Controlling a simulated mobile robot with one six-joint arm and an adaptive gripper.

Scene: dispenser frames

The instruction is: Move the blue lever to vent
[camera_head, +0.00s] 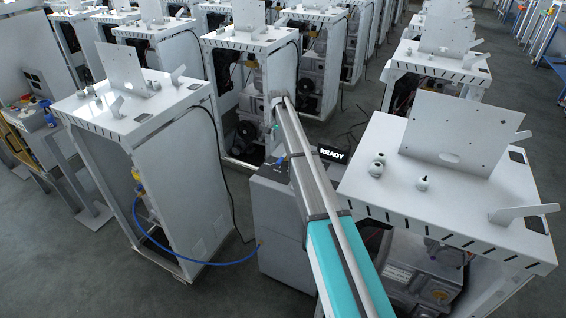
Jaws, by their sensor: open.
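A small blue part (139,187), possibly the blue lever, sits below a yellow fitting (136,174) on the open side of the left white dispenser frame (180,140). It is too small to tell its shape or position, and I see no readable vent mark. A blue hose (190,262) runs from that side, low over the floor, to a grey box (278,215) in the middle. My arm, teal and grey, reaches up through the middle of the view, to the right of the left frame. My gripper cannot be made out at its far end.
A white frame (455,230) with an upright plate stands close on the right. Another frame (250,40) stands behind my arm, with rows of more behind. A black READY sign (333,153) is beside my arm. Grey floor (110,275) is open at lower left.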

